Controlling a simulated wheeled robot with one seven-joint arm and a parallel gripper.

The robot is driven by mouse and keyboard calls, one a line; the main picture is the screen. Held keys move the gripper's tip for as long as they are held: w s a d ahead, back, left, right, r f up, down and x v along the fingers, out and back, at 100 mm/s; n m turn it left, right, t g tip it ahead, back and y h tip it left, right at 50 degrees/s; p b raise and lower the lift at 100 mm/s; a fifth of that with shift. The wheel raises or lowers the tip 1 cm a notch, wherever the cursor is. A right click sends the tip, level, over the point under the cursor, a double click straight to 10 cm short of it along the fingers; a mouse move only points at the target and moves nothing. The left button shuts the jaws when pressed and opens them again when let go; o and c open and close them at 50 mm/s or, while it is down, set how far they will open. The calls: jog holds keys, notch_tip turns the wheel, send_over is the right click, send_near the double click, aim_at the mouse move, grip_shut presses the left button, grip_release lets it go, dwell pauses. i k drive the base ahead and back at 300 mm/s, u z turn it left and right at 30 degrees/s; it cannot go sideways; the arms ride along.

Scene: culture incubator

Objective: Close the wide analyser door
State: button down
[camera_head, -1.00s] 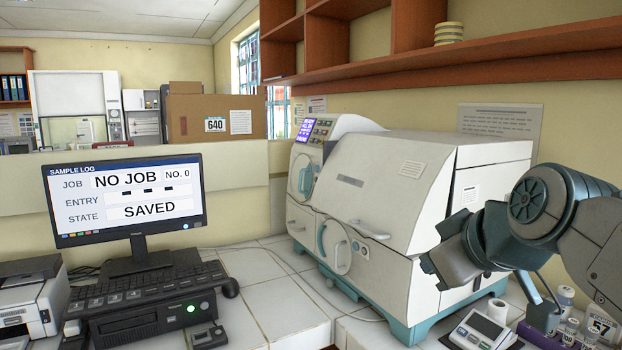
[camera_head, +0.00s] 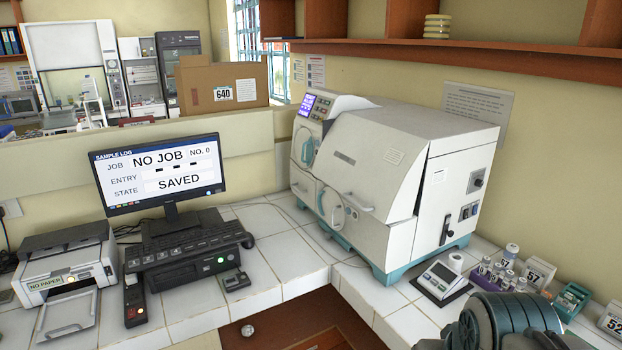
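The analyser (camera_head: 462,180) is a large white machine with a teal base on the tiled bench. Its wide door (camera_head: 375,150) is the big sloping white front cover, with a pale bar handle (camera_head: 356,203) low on it. A dark gap runs along the door's right edge, so it looks not flush with the body; how far it stands open is hard to tell. A part of my arm (camera_head: 505,325) shows at the bottom right, well below and right of the door and apart from it. My gripper's fingers are out of the picture.
A small scale (camera_head: 440,280), a rack of capped vials (camera_head: 492,272) and a teal box (camera_head: 572,300) stand right of the analyser. The monitor (camera_head: 160,177), keyboard and printer (camera_head: 68,262) are left. Bare tiles (camera_head: 285,250) lie between.

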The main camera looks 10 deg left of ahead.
aim_at(381, 167)
jog(key=u, duration=1.05)
jog(key=i, duration=1.05)
jog(key=z, duration=0.55)
jog(key=i, duration=0.75)
jog(key=z, duration=0.5)
